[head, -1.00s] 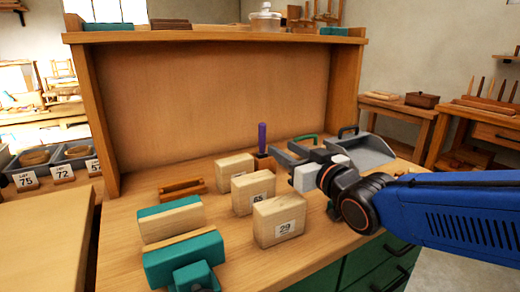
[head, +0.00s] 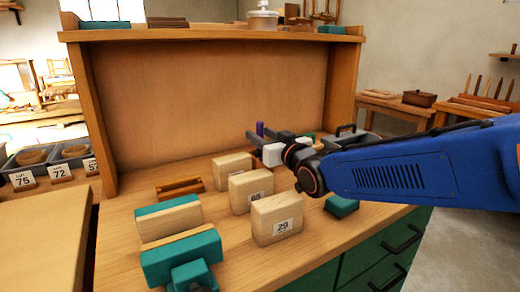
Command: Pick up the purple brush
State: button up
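The purple brush (head: 260,128) stands upright near the back panel of the bench; only the top of its purple handle shows. Its lower part is hidden behind my gripper and a pale wooden block. My gripper (head: 260,137) is at the handle, reaching in from the right, with its dark fingers apart and the handle top showing between or just behind them. I cannot tell whether a finger touches it.
Pale wooden blocks (head: 277,220) with labels stand in front of the brush. A brown wooden piece (head: 180,188) and teal-and-wood blocks (head: 168,219) lie to the left. A teal block (head: 341,205) lies at right. A tall wooden back panel (head: 210,100) rises behind.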

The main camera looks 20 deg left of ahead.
jog(key=x, duration=0.5)
grip_shut()
